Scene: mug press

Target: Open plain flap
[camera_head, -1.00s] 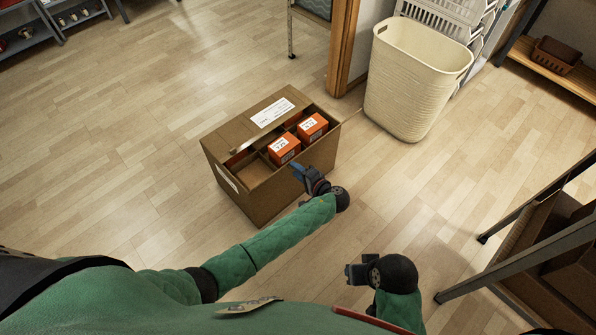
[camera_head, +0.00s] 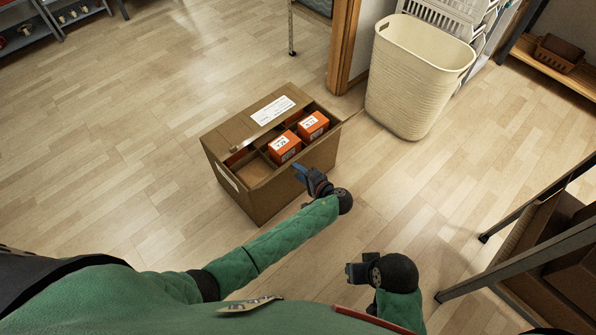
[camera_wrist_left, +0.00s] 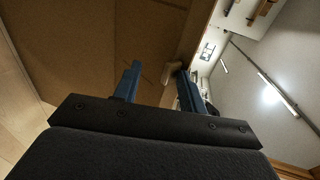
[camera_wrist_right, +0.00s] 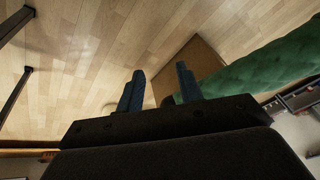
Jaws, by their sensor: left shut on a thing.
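An open brown carton (camera_head: 255,198) stands on the floor. Its labelled flap (camera_head: 240,127) lies along the far left of the top. Two orange boxes, one nearer (camera_head: 284,147) and one farther (camera_head: 313,126), sit in its divided inside. My left gripper (camera_head: 301,173) is at the carton's near right side, shut on what looks like the edge of the plain flap; the flap is mostly hidden in the head view. In the left wrist view, brown cardboard (camera_wrist_left: 95,45) fills the space beside the fingers (camera_wrist_left: 158,78). My right gripper (camera_wrist_right: 160,75) is open and empty, apart from the carton.
A tall cream basket (camera_head: 415,85) stands behind and right of the carton, near a wooden door post (camera_head: 343,50). A dark-framed shelf (camera_head: 550,255) is at the right. The floor left of the carton is clear.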

